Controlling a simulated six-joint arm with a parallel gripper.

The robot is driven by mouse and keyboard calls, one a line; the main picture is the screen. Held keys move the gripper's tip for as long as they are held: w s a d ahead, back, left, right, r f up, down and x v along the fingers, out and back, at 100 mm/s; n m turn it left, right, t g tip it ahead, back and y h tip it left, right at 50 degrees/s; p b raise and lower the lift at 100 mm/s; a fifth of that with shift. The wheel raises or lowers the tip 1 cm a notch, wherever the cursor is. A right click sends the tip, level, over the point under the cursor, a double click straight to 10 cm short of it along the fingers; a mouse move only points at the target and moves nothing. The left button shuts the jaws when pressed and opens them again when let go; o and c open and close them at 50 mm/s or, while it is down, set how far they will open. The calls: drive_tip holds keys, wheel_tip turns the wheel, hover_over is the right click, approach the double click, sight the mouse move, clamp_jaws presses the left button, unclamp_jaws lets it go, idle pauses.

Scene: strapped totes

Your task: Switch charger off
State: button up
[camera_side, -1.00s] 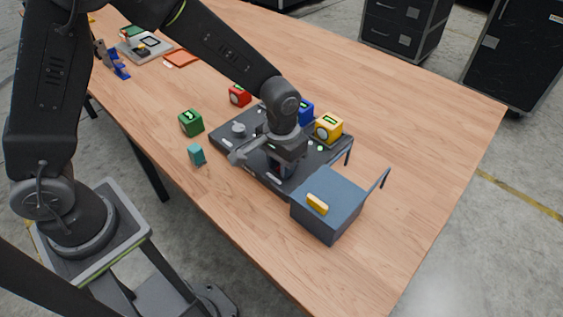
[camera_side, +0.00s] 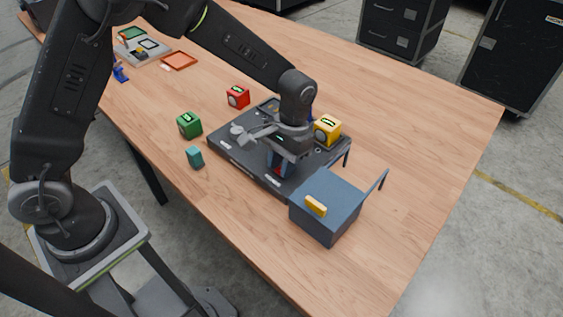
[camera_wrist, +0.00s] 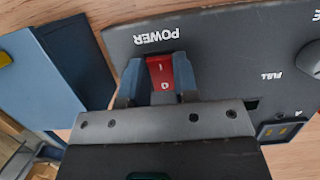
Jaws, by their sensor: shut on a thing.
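The charger (camera_side: 232,160) is a dark grey slab with dials and labels on the wooden table. In the wrist view, its dark panel (camera_wrist: 215,40) reads POWER and FULL, upside down. A red rocker switch (camera_wrist: 160,72) marked I and O sits below the POWER label. My gripper (camera_wrist: 158,80) has its blue fingers closed around the switch, one on each side. In the side view, my gripper (camera_side: 279,164) points down at the charger's front part, with a bit of red showing between the fingers. Which way the switch is tipped I cannot tell.
A blue box (camera_side: 325,212) with a yellow latch stands close to the charger's right end. The table's right side is clear.

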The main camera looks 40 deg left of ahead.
drive_tip(key=o, duration=0.9)
drive_tip(key=shift+v, duration=6.95)
drive_tip(key=s+a+r+t, duration=0.4)
drive_tip(key=s+a+r, duration=0.35)
drive_tip(key=s, duration=0.25)
drive_tip(key=s+a+t, duration=0.1)
drive_tip(key=s, duration=0.2)
drive_tip(key=s+a+t, duration=0.1)
drive_tip(key=s+t, duration=0.1)
drive_tip(key=s, duration=0.2)
drive_tip(key=s+a+t, duration=0.1)
drive_tip(key=s+a, duration=0.1)
drive_tip(key=s, duration=0.2)
drive_tip(key=shift+s+a+f+t, duration=0.1)
drive_tip(key=shift+s+f+t, duration=0.05)
drive_tip(key=shift+f+t, duration=0.2)
